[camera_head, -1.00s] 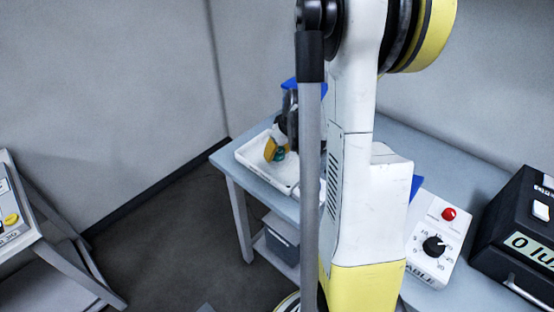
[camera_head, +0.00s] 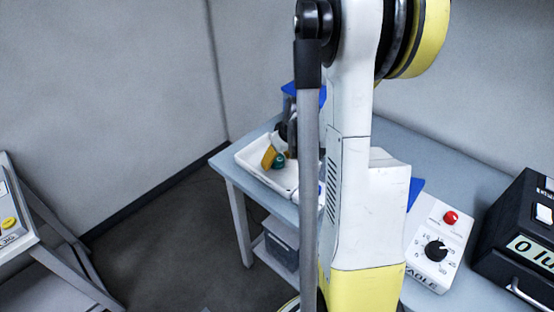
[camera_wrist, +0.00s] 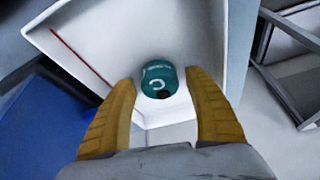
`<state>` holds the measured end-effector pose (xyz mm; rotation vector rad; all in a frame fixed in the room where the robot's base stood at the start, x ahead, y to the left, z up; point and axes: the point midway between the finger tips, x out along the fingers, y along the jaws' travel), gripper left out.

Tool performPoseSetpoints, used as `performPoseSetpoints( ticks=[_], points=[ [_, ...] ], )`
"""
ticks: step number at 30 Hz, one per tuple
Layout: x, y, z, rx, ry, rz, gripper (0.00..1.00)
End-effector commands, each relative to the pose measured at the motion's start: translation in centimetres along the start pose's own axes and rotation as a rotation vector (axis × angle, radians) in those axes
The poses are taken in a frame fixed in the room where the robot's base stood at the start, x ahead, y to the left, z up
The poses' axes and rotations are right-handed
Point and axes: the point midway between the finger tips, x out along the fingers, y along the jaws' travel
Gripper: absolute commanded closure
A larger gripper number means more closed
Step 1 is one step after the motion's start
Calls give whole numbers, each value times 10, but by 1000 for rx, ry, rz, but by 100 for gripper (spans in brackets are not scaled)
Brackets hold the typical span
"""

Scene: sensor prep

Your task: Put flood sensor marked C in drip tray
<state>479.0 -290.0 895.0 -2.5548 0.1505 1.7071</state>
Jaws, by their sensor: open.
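The flood sensor marked C (camera_wrist: 158,78) is a small teal-green cylinder with a white C. In the wrist view it is inside the white drip tray (camera_wrist: 209,30), near one wall. It also shows in the head view (camera_head: 279,161), by the yellow finger of my gripper (camera_head: 271,157). In the wrist view my gripper (camera_wrist: 165,105) is open, its two yellow fingers apart, with the sensor just beyond and between the tips. I see a gap between the sensor and each finger. The tray (camera_head: 252,160) stands on the table's left end.
The blue-grey table (camera_head: 452,180) also holds a white control box (camera_head: 433,243) with a red button and dial, and a black case (camera_head: 520,235). A grey bin (camera_head: 281,243) sits on its lower shelf. My arm hides the table's middle.

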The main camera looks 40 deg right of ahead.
Motion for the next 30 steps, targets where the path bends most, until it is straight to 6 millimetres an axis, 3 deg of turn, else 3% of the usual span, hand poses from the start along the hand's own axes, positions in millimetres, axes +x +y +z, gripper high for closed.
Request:
performPoseSetpoints(
  ticks=[12,17,23,26,30],
  points=[
    [-93,0,-1,1,0,0,38],
    [-111,0,0,1,0,0,38],
    [-118,-4,-1,-2,1,0,38],
    [-129,-26,-6,-13,7,3,38],
    [-163,-91,-13,-38,37,9,38]
  ],
)
